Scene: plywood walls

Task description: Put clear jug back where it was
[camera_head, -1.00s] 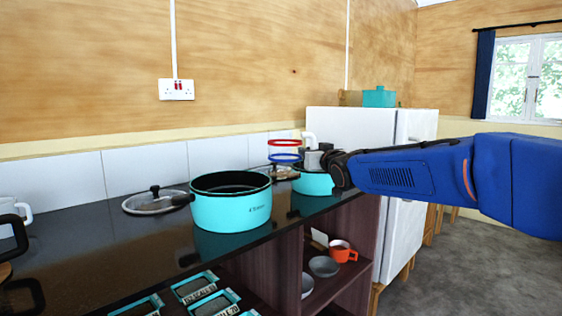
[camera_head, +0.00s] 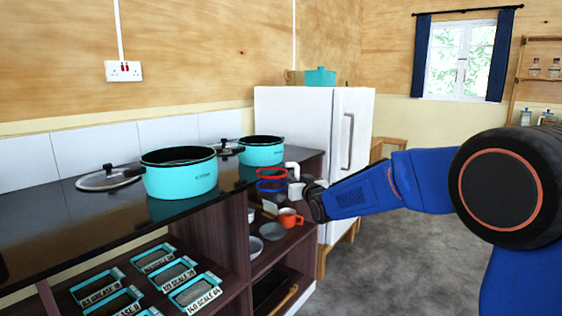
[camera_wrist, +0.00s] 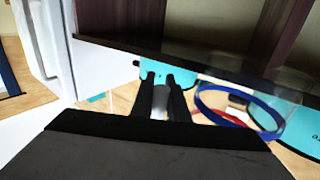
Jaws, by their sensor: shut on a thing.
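The clear jug (camera_head: 271,186) shows mostly as a red ring above a blue ring, with a white part at its top right. Its see-through wall is hard to make out. My gripper (camera_head: 298,191) is shut on the jug at its right side and holds it in the air by the counter's right end, in front of the open shelves. In the wrist view the jug's blue ring (camera_wrist: 240,109) lies right of my two black fingers (camera_wrist: 163,98), with a pale grey piece between them.
Two teal pots (camera_head: 180,174) (camera_head: 262,151) and glass lids stand on the dark counter (camera_head: 60,232). An orange mug (camera_head: 289,219) and grey bowl (camera_head: 271,231) sit on the shelf below. A white fridge (camera_head: 310,130) stands behind. Bare counter lies at the front left; floor is open at right.

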